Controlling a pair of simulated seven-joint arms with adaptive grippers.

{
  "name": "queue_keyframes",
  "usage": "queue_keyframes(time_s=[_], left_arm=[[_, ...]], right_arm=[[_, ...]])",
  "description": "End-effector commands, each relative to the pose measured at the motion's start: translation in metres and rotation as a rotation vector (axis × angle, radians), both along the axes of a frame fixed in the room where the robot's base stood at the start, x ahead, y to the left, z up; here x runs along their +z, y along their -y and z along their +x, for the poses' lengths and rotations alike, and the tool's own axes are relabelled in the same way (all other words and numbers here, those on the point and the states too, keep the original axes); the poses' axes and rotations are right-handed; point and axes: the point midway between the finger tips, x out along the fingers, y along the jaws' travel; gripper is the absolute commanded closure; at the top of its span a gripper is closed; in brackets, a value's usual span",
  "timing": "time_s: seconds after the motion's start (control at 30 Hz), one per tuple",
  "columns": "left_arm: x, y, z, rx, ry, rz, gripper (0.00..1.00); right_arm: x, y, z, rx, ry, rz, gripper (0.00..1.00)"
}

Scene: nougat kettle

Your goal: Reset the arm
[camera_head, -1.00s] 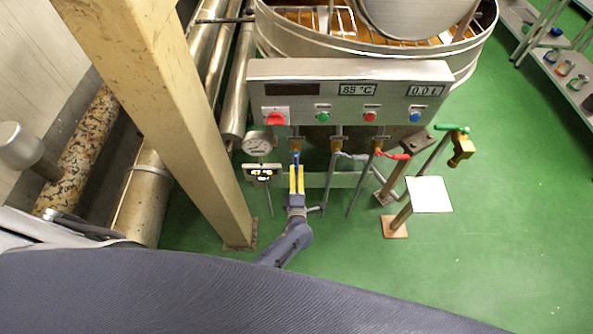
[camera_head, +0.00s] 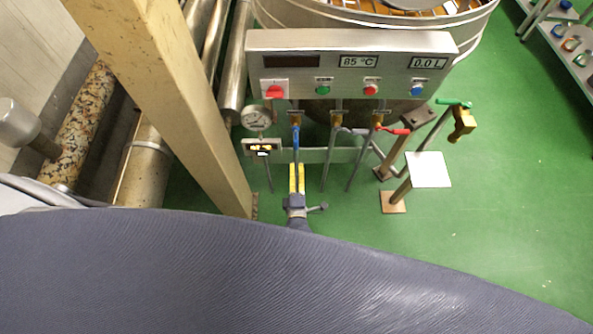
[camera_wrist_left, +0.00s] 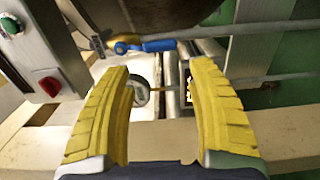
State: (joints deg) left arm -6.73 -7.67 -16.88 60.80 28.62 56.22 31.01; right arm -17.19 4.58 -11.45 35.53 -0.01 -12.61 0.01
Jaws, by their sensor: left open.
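My left gripper (camera_head: 297,178) has yellow fingers and sits in front of the control panel, below the blue valve handle. In the left wrist view its fingers (camera_wrist_left: 165,90) are spread apart, with nothing held between them. The blue handle (camera_head: 295,137) hangs below the panel, and it also shows in the left wrist view (camera_wrist_left: 158,46), beyond the fingertips and apart from them. My right gripper is not in view.
The control panel (camera_head: 350,65) stands before the kettle (camera_head: 370,22). A red handle (camera_head: 393,130), a green handle (camera_head: 453,102) and a gauge (camera_head: 256,118) are near. A beige post (camera_head: 165,90) stands left. Green floor is open at right.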

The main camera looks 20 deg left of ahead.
Motion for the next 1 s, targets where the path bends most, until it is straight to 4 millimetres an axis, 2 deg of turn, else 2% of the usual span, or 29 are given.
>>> queue_keyframes(time_s=[0.3, 0.37, 0.47, 0.57, 0.67, 0.7, 0.87, 1.0], left_arm=[[-0.002, 0.002, 0.001, -0.010, -0.014, 0.026, 0.42], [-0.005, 0.008, 0.002, -0.039, -0.037, 0.065, 0.42], [-0.021, 0.028, 0.002, -0.136, -0.113, 0.190, 0.42], [-0.057, 0.049, -0.009, -0.288, -0.234, 0.384, 0.42], [-0.110, 0.060, -0.039, -0.468, -0.379, 0.607, 0.42], [-0.132, 0.061, -0.054, -0.539, -0.434, 0.687, 0.42], [-0.206, 0.048, -0.123, -0.792, -0.627, 0.954, 0.42], [-0.259, 0.021, -0.192, -0.996, -0.775, 1.135, 0.42]], right_arm=[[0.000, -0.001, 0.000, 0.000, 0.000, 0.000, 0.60], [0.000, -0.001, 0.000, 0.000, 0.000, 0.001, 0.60], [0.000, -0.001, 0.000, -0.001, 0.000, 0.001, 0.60], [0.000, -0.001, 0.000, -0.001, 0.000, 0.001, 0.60], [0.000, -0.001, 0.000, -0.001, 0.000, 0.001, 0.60], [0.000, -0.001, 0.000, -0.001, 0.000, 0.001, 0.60], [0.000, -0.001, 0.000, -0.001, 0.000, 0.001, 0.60], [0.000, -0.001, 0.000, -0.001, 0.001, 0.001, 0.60]])
